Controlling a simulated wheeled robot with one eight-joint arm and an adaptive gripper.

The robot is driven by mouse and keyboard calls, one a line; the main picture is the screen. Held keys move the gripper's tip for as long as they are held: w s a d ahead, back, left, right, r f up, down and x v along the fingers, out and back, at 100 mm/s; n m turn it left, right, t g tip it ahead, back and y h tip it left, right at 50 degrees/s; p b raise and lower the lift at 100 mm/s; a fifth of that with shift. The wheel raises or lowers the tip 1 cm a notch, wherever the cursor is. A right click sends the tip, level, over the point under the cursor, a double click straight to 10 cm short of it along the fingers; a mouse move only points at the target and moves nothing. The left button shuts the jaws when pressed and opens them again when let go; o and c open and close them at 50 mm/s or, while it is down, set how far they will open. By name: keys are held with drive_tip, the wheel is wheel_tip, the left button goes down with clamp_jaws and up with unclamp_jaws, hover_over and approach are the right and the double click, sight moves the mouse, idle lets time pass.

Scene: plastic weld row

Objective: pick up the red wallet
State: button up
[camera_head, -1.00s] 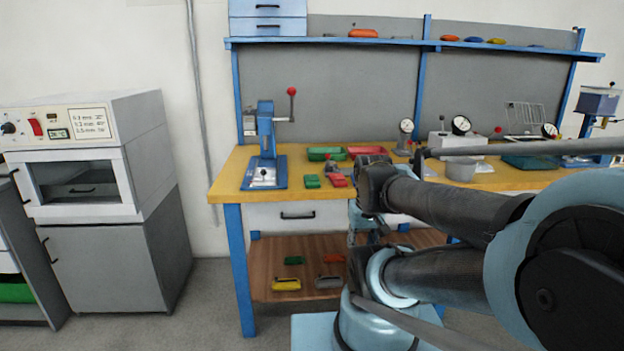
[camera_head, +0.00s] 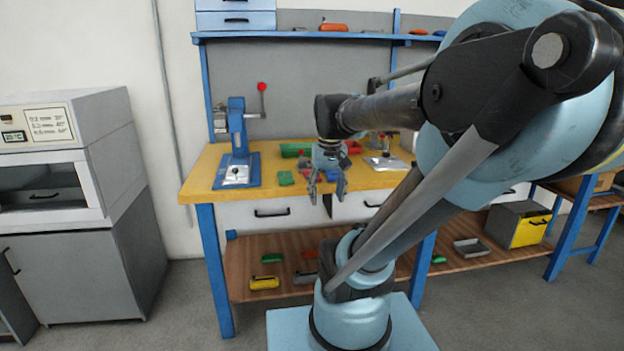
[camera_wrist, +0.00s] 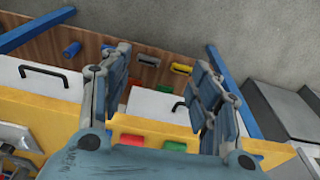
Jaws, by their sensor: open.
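A flat red item (camera_wrist: 132,140), which could be the red wallet, lies on the yellow workbench (camera_wrist: 65,115) beside a flat green item (camera_wrist: 174,146) in the wrist view. In the head view the green item (camera_head: 286,178) lies near the bench's front edge; the red one is mostly hidden behind my wrist. My gripper (camera_head: 327,193) hangs fingers-down at the bench's front edge, open and empty. In the wrist view its spread fingers (camera_wrist: 166,52) frame drawer fronts and the lower shelf. A small red item (camera_wrist: 150,60) also lies on that shelf.
A blue press (camera_head: 238,140) stands on the bench to the left. Green and red trays lie behind my wrist. The lower shelf (camera_head: 258,240) holds several small coloured items, including a yellow one (camera_head: 264,282). A grey oven cabinet (camera_head: 85,270) stands left; floor between is clear.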

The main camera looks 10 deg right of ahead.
drive_tip(key=w+r+g, duration=0.1)
drive_tip(key=w+r, duration=0.3)
drive_tip(key=w, duration=0.5)
drive_tip(key=w+r, duration=0.5)
drive_tip(key=w, duration=0.4)
drive_tip(key=w+r+g, duration=0.1)
drive_tip(key=w+r, duration=0.3)
drive_tip(key=w, duration=0.5)
drive_tip(key=f, duration=1.6)
drive_tip(key=shift+w+f, duration=0.25)
drive_tip(key=shift+f, duration=0.05)
drive_tip(key=c, duration=0.8)
